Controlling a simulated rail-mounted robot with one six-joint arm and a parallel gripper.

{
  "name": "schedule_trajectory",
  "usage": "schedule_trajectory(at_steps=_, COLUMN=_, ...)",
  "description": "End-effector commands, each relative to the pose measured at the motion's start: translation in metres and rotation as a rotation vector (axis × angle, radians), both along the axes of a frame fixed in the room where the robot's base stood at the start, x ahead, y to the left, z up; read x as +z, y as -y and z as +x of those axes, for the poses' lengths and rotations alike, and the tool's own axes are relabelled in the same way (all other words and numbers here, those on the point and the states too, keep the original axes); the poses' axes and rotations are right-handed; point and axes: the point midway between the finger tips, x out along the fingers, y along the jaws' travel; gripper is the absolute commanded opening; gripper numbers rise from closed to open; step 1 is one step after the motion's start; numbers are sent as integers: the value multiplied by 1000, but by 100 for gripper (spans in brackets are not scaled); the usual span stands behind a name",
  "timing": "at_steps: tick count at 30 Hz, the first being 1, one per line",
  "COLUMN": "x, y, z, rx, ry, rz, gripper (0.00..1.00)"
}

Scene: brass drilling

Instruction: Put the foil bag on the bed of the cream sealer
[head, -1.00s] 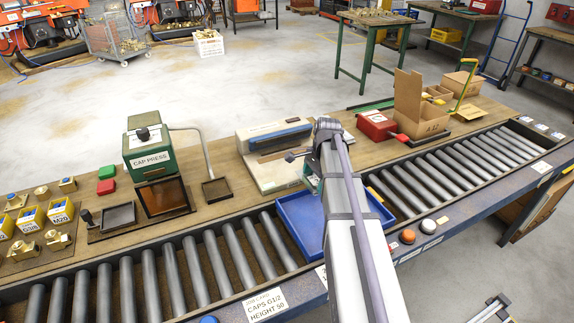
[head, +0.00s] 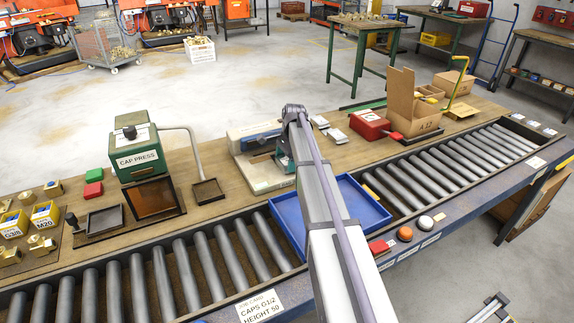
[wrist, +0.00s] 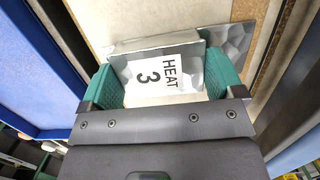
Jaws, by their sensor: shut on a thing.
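The cream sealer (head: 262,178) stands on the bench behind the roller track, left of my arm, with a blue-grey upper part at its back. My gripper (head: 284,160) is over the right part of the sealer. In the wrist view its two teal fingers are shut on the silver foil bag (wrist: 165,75), which shows a white label reading HEAT 3. The sealer's cream surface (wrist: 135,20) shows beyond the bag. The bag is hidden by my gripper in the head view. I cannot tell whether it touches the bed.
A blue tray (head: 372,205) lies on the rollers in front, partly under my arm. The green cap press (head: 138,153) stands to the left, with a small dark tray (head: 207,191) between it and the sealer. A red box (head: 369,125) and silver packs (head: 335,135) are to the right.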

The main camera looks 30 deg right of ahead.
Motion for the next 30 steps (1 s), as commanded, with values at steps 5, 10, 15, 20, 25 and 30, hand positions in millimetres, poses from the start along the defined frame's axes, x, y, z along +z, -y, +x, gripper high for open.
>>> schedule_trajectory(at_steps=5, x=-1, y=0, z=0, rx=0, ry=0, rz=0, gripper=59)
schedule_trajectory(at_steps=10, x=-1, y=0, z=0, rx=0, ry=0, rz=0, gripper=96)
schedule_trajectory(at_steps=15, x=-1, y=0, z=0, rx=0, ry=0, rz=0, gripper=100)
schedule_trajectory(at_steps=20, x=4, y=0, z=0, rx=0, ry=0, rz=0, gripper=100)
schedule_trajectory(at_steps=25, x=32, y=3, z=0, rx=0, ry=0, rz=0, gripper=100)
schedule_trajectory(at_steps=30, x=78, y=10, z=0, rx=0, ry=0, rz=0, gripper=100)
